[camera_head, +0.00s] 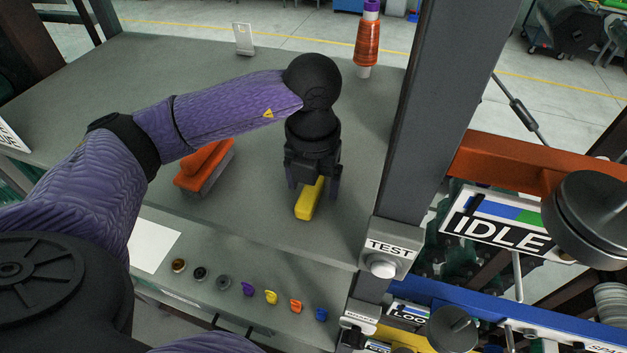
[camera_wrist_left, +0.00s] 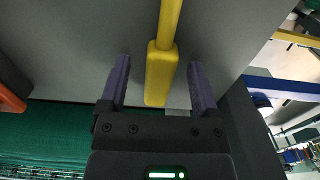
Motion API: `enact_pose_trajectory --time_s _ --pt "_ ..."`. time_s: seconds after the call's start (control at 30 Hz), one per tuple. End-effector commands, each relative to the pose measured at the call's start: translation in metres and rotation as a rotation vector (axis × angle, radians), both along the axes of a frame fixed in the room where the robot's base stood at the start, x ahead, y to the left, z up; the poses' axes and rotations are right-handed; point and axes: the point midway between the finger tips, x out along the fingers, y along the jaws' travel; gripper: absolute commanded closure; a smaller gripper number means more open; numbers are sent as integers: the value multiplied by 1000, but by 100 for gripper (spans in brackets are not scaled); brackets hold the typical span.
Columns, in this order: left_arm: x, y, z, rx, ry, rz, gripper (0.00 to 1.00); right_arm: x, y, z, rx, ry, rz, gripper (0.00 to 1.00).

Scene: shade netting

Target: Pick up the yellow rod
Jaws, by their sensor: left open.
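The yellow rod (camera_head: 309,200) lies on the grey table, with its far part hidden under my left gripper in the head view. In the left wrist view the yellow rod (camera_wrist_left: 161,72) shows a thick block-like end and a thinner shaft running up out of the picture. My left gripper (camera_head: 313,192) points down over the rod with its fingers apart. In the left wrist view the fingers of the left gripper (camera_wrist_left: 158,82) stand on either side of the thick end, with a gap on each side. My right gripper is not in view.
An orange and grey brush-like block (camera_head: 204,167) lies left of the gripper. An orange spool (camera_head: 367,42) stands at the back right. A grey post (camera_head: 440,100) rises close on the right. Coloured knobs (camera_head: 271,297) line the front panel. The table's left back is mostly clear.

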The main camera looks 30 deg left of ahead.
Motion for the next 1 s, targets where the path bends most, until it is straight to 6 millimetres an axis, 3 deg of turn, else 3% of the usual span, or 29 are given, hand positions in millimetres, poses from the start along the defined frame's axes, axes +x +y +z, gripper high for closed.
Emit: enact_pose_trajectory --time_s 0.13,0.17,0.5,0.53,0.87,1.0 --pt "0 0 0 0 -1 0 21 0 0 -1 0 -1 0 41" --pt "0 0 0 0 -1 0 25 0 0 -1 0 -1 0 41" --pt "0 0 0 -1 -1 0 97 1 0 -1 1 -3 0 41" --pt "0 0 0 -1 -1 0 100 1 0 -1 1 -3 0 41" --pt "1 0 2 -1 -2 1 100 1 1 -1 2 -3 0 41" --pt "2 0 20 -1 -8 1 100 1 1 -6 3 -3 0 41"
